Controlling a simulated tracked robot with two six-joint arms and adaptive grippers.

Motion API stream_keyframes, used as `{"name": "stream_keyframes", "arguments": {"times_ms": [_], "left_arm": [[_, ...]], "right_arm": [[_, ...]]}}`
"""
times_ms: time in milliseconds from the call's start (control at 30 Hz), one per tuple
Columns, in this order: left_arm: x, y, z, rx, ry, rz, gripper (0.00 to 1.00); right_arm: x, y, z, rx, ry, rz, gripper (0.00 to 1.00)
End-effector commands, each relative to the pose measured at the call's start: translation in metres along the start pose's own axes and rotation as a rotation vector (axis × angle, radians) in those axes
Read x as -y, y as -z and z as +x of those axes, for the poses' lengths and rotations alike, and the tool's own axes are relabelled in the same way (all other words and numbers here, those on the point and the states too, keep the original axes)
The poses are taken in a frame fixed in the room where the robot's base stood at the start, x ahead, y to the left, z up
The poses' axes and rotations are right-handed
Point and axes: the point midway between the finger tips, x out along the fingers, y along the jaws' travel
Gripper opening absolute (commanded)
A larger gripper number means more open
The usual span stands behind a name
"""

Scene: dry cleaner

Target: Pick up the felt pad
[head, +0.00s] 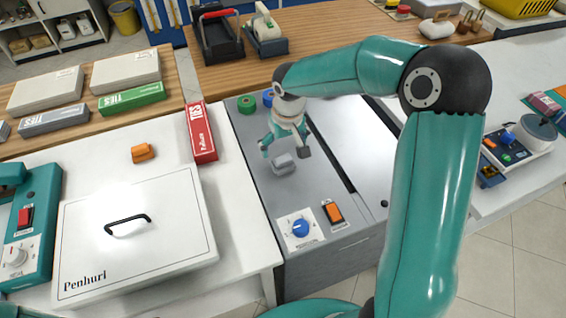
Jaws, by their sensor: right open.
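A small light grey block (283,165), which looks like the felt pad, lies on the grey top of a machine (262,199). My right gripper (285,152) points down just above it. Its fingers are spread, one to each side of the pad, and nothing is held. Whether the fingertips touch the pad or the machine top, I cannot tell. My left gripper is not in view.
A green (247,104) and a blue round item stand behind the gripper. A dark slot (332,160) runs right of it. A blue knob (300,227) and orange switch (334,212) are in front. A red box (201,133) and a white lidded box (165,225) are left.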

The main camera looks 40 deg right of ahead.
Motion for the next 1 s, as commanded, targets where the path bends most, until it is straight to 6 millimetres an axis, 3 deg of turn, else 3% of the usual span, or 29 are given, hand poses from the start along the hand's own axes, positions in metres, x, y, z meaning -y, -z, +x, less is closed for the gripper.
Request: {"name": "stream_keyframes", "arguments": {"times_ms": [100,367,633,933,1000], "left_arm": [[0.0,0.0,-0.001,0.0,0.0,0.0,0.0],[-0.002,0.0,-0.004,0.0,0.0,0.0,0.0],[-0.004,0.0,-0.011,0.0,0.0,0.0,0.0],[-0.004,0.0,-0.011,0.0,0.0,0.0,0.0],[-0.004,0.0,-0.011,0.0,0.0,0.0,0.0]], "right_arm": [[0.0,0.0,0.015,0.002,-0.001,0.0,0.96],[-0.001,-0.001,0.031,0.003,-0.001,-0.001,0.96],[-0.002,-0.001,0.068,0.003,0.0,-0.001,0.96],[-0.002,0.0,0.073,-0.001,0.0,-0.002,0.96],[-0.002,0.0,0.073,-0.001,0.0,-0.002,0.86]]}}
